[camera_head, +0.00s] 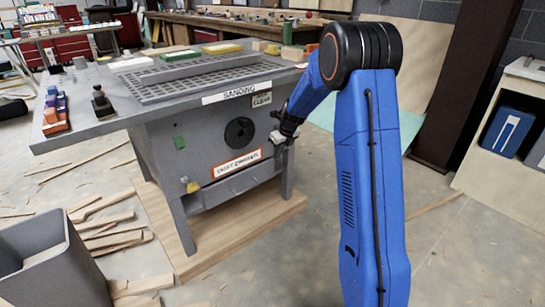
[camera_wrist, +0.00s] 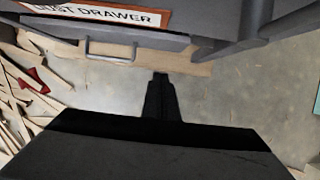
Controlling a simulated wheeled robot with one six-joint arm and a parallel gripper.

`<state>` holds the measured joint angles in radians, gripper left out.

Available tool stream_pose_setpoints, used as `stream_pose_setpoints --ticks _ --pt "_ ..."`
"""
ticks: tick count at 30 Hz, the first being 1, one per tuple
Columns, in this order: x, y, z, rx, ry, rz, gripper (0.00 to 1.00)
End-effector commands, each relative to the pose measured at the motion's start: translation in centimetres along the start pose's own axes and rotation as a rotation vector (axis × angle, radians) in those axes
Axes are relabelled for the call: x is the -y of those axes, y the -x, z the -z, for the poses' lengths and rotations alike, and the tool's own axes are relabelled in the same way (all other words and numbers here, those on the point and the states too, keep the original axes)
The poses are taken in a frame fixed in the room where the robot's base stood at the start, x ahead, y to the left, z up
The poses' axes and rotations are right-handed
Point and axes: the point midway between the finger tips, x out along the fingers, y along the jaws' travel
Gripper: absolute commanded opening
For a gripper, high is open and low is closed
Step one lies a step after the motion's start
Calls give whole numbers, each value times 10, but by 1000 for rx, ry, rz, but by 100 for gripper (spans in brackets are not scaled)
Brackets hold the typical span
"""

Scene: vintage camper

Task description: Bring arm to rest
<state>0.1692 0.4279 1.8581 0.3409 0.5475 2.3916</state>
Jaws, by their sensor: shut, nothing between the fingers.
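My blue arm stands upright in the head view and bends at its black top joint down to the left. My gripper (camera_head: 279,137) is at the right front of the grey sanding table (camera_head: 165,140), near its right front leg. In the wrist view my gripper (camera_wrist: 160,77) is a dark narrow shape with its fingers together and nothing between them. It points past the dust drawer (camera_wrist: 60,27), whose bar handle (camera_wrist: 110,51) is to the left of the fingers and apart from them. Whether the drawer is fully closed is hard to tell.
A grey bin (camera_head: 55,262) stands at the front left, beside wood offcuts (camera_head: 110,235) on the floor. The sanding table stands on a wooden board (camera_head: 262,222). A cabinet with blue bins (camera_head: 507,132) is at the right.

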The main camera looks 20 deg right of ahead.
Motion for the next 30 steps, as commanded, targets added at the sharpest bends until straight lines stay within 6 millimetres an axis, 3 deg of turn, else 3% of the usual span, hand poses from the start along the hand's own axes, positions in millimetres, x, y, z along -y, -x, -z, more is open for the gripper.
stream_pose_setpoints --ticks 7,10,20,30 --pt "-3 9 1 1 23 1 0" --pt "-11 26 4 4 95 2 0" --pt "-64 122 38 6 577 11 0" --pt "-118 208 94 -3 1093 27 0"
